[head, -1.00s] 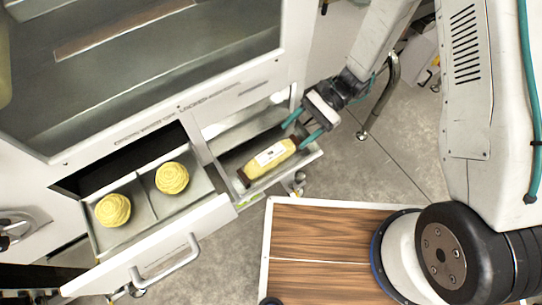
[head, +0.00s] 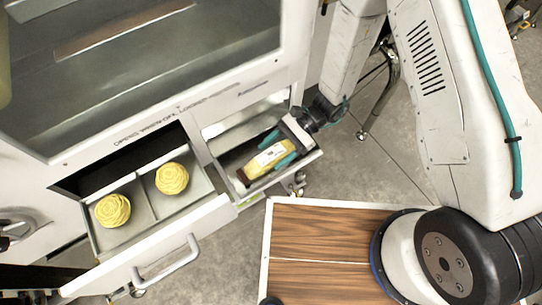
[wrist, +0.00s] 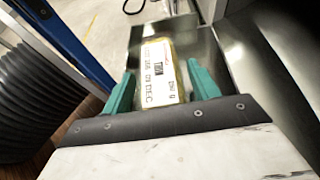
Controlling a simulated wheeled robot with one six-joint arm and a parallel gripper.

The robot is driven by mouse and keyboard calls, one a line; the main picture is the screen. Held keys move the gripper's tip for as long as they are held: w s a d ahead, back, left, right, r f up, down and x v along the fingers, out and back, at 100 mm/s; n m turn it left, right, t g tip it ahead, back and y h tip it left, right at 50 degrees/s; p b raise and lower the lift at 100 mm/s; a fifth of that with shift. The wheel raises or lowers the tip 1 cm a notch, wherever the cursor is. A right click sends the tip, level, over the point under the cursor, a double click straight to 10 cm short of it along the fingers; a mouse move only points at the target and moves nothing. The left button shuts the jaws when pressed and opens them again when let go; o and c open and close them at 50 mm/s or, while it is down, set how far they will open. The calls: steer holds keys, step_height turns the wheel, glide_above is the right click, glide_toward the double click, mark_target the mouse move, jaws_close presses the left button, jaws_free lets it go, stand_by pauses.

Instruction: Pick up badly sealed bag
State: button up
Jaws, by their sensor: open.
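A yellow bag with a white printed label (head: 265,160) lies in the small metal tray (head: 231,161) at the right of the machine. It also shows in the wrist view (wrist: 160,72), lying lengthwise between my fingers. My gripper (head: 278,149) is open, its teal fingers on either side of the bag's near end.
A pulled-out drawer (head: 198,215) left of the tray holds two round yellow items, one (head: 172,178) on the right and one (head: 113,210) on the left. The metal tray walls stand close around my fingers. A wood-topped platform (head: 320,230) lies below.

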steer(key=c, duration=0.9)
steer(key=shift+r, duration=0.1)
